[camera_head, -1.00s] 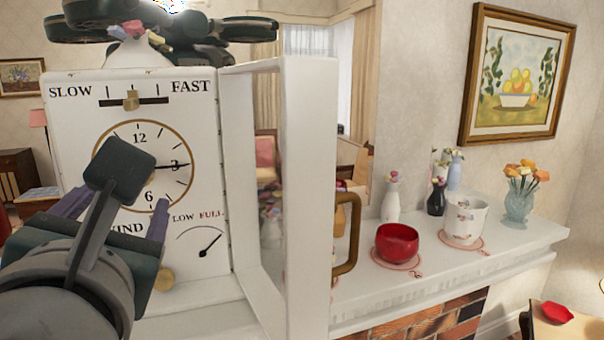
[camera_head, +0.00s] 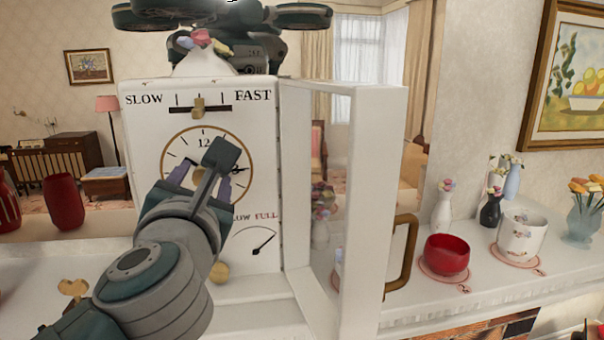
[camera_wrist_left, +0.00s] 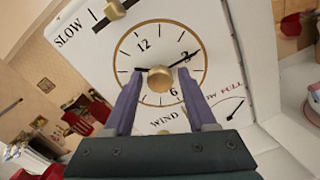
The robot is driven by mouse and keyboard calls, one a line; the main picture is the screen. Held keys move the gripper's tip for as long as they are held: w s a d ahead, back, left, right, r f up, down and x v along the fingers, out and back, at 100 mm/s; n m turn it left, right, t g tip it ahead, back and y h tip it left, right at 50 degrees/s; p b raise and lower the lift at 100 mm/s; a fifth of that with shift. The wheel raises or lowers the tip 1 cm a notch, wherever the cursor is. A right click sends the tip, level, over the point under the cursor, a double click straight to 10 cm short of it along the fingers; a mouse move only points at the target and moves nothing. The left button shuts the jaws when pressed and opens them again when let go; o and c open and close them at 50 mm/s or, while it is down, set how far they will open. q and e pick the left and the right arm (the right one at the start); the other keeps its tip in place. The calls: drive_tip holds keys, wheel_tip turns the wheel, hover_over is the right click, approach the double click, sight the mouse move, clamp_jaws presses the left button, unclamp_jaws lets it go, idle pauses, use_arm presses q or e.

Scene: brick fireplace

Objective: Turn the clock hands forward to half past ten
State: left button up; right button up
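The white clock (camera_head: 150,125) stands on the mantel, its glazed door (camera_head: 375,190) swung open to the right. In the left wrist view its dial (camera_wrist_left: 140,32) has the long hand (camera_wrist_left: 191,57) near the 3 and the short hand (camera_wrist_left: 139,69) toward about 10. A brass knob (camera_wrist_left: 158,79) stands out at the dial centre. My left gripper (camera_head: 204,178) is open before the dial. In the left wrist view its fingers (camera_wrist_left: 160,73) are either side of the knob, with gaps visible. In the head view the forearm and wrist hide the lower dial. My right gripper is out of view.
A brass key-like piece (camera_head: 72,288) lies left of the clock. The red bowl (camera_head: 447,255), white floral pot (camera_head: 521,236) and vases stand on the mantel to the right. The open door's brown handle (camera_head: 402,258) juts out right. A dark green object (camera_head: 245,45) is above the clock.

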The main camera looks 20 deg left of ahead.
use_arm(q)
clamp_jaws()
drive_tip(key=m+p, duration=0.3)
drive_tip(key=shift+r+m, duration=0.25)
drive_tip(key=shift+m, duration=0.05)
drive_tip(key=shift+f+m, duration=0.3)
drive_tip(key=shift+m, duration=0.7)
drive_tip(key=shift+o, duration=1.3)
unclamp_jaws()
drive_tip(key=shift+s+d, duration=0.1)
